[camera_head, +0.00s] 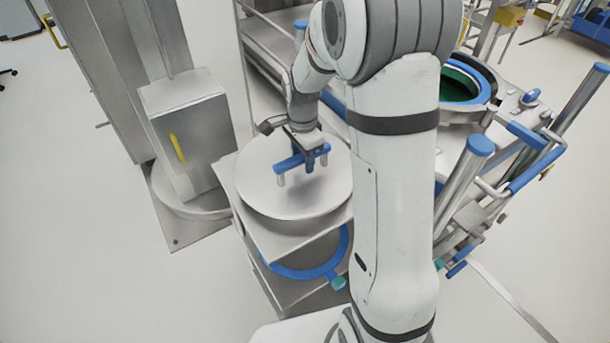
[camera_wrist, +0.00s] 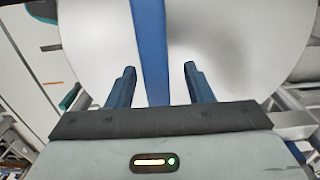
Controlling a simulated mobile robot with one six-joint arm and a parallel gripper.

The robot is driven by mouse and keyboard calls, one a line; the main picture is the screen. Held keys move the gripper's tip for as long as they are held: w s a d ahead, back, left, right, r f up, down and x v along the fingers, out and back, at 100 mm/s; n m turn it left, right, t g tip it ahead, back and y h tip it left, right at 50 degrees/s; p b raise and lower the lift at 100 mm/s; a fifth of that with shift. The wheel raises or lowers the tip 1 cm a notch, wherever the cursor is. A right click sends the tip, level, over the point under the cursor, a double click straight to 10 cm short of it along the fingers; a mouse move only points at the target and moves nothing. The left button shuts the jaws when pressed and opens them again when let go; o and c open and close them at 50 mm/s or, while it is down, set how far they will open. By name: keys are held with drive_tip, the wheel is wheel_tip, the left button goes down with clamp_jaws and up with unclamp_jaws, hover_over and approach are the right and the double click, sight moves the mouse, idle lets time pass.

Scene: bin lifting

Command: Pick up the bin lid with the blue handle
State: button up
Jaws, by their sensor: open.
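The bin lid (camera_head: 255,195) is a round pale grey disc lying on top of a metal shelf cart. Its blue bar handle (camera_head: 290,163) stands above its middle on short posts. My gripper (camera_head: 310,165) is over the lid at the handle. In the wrist view the lid (camera_wrist: 100,45) fills the upper middle, and the blue handle (camera_wrist: 150,50) runs between the two dark fingers of my open gripper (camera_wrist: 158,72). A gap shows on both sides of the handle. The fingertips' height against the handle is hard to tell.
A lower shelf of the cart holds a blue-rimmed round part (camera_head: 312,268). An open bin with a blue rim (camera_head: 484,82) and green inside stands at the right, by a frame with blue-capped posts (camera_head: 480,147). A grey column with a box (camera_head: 185,125) stands left. The left floor is clear.

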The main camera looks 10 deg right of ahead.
clamp_jaws()
idle(0.6)
idle(0.8)
drive_tip(key=shift+w+r, duration=0.1)
drive_tip(key=shift+w, duration=0.05)
